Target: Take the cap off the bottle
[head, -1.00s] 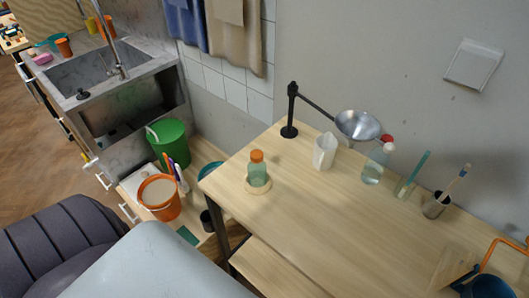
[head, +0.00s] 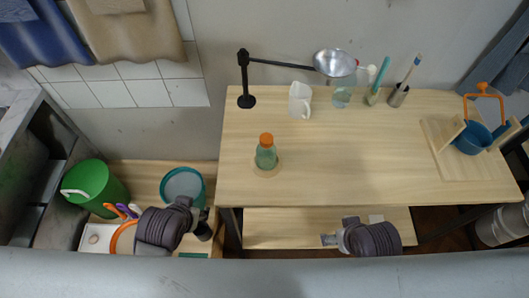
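A green bottle (head: 266,158) with an orange cap (head: 266,139) stands upright on a round wooden coaster (head: 267,173) near the front left of the table (head: 340,170). The cap sits on the bottle's top. My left gripper (head: 202,222) is left of the table's front left corner, over the low area, apart from the bottle. My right gripper (head: 328,240) is in front of the table's front edge, to the right of and nearer than the bottle. Both grippers are small and seen from above, so whether their fingers are open does not show.
A black lamp (head: 246,85) with a metal shade, a white jug (head: 299,100), a clear bottle (head: 342,98) and a metal cup (head: 397,96) stand along the back. A wooden rack with a blue pot (head: 472,138) is at right. The table's middle is clear.

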